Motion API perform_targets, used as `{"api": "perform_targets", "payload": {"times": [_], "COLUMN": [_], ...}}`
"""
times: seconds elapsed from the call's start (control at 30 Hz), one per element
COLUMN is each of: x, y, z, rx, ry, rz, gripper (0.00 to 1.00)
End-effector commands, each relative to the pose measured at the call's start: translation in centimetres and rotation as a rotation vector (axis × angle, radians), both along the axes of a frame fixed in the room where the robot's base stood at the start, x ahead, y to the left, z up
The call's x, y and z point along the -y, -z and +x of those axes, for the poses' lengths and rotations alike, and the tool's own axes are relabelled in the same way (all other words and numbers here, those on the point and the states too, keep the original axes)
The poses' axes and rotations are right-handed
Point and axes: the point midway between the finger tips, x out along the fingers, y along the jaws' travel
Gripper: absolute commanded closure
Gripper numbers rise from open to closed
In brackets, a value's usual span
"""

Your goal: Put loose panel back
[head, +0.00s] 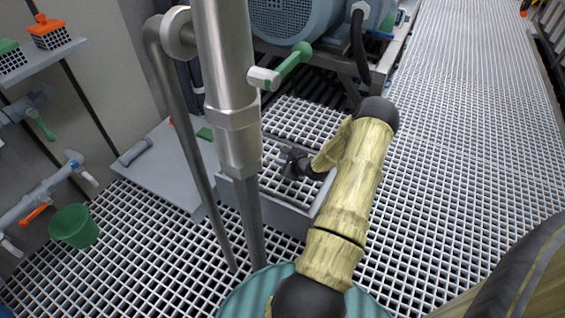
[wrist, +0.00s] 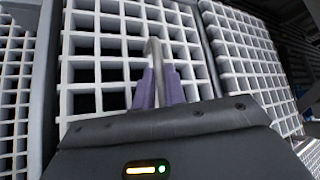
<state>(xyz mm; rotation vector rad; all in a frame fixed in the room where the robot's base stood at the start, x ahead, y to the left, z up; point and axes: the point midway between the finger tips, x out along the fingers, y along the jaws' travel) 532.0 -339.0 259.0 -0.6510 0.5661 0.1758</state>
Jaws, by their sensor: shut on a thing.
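A light grey grating panel (head: 270,183) lies at a grey box-like frame (head: 265,212), right of the thick steel pipe in the head view. It fills the middle of the wrist view (wrist: 90,75). My gripper (head: 292,160) is just above this panel. In the wrist view its purple fingertips (wrist: 158,88) are shut on a thin grey metal handle (wrist: 153,50) that stands over the grating. The handle's lower end is hidden, so I cannot tell how it joins the panel.
Another grating section (wrist: 255,60) lies to the right across a narrow gap. The steel pipe (head: 228,90) with a green-handled valve (head: 290,66) stands close left of my arm. A blue pump (head: 300,20) stands behind. Open grating floor (head: 450,150) lies right.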

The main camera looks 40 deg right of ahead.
Motion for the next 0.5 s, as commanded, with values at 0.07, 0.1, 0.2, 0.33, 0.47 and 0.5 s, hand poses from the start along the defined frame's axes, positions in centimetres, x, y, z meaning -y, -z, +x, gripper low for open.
{"api": "perform_targets", "payload": {"times": [0.07, 0.1, 0.2, 0.33, 0.47, 0.5], "x": [-0.06, -0.08, -0.08, -0.04, -0.03, -0.02], "y": [0.06, 0.14, 0.36, 0.62, 0.75, 0.76], "z": [0.15, 0.17, 0.17, 0.16, 0.02, 0.00], "rx": [0.004, 0.004, 0.004, 0.005, 0.000, 0.000], "ry": [-0.001, -0.002, -0.002, -0.001, 0.000, 0.000], "rz": [0.000, -0.001, -0.001, -0.001, 0.000, 0.000], "gripper": [1.00, 1.00, 1.00, 1.00, 0.66, 0.66]}}
